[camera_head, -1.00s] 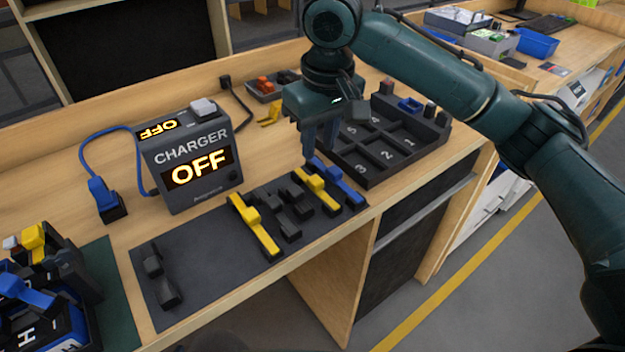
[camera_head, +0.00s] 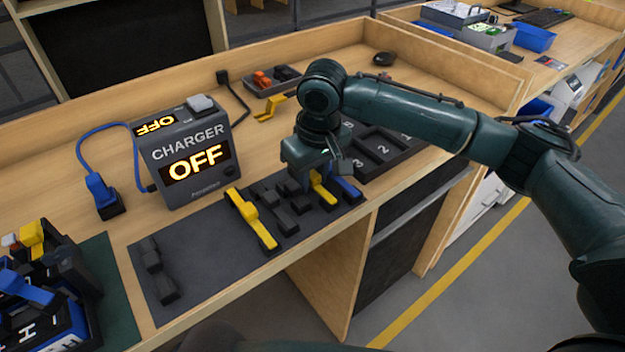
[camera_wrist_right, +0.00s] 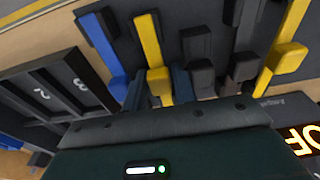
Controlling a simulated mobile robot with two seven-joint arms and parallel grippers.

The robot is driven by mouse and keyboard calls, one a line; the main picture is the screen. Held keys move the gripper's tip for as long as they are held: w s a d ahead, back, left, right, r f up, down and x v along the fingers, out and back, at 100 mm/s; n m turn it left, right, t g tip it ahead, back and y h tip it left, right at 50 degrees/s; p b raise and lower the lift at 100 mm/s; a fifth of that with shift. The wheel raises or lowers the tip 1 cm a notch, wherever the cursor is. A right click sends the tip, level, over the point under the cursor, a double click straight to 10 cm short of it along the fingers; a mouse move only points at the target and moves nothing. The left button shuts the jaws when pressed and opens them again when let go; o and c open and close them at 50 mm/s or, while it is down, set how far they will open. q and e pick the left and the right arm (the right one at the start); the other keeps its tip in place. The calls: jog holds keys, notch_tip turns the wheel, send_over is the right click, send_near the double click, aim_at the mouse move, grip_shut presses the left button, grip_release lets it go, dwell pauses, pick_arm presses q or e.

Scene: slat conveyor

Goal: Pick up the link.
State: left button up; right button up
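Several bar-shaped pieces lie on a dark mat (camera_head: 205,255); I cannot tell which one the task calls the link. A short yellow piece (camera_head: 324,190) lies beside a blue piece (camera_head: 345,190), with black pieces (camera_head: 285,218) to its left. A longer yellow piece (camera_head: 252,218) lies left of those. My right gripper (camera_head: 306,184) points down over the short yellow piece. In the right wrist view its two fingers (camera_wrist_right: 158,88) stand apart, one on each side of the raised end of the yellow piece (camera_wrist_right: 149,40); contact is unclear. My left gripper is not in view.
A charger box (camera_head: 190,160) reading OFF stands behind the mat. A numbered black tray (camera_head: 375,165) sits right of my gripper, partly hidden by my arm. A separate black piece (camera_head: 158,272) lies at the mat's left. The bench's front edge is close.

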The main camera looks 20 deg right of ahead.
jog(key=shift+c, duration=0.5)
grip_shut()
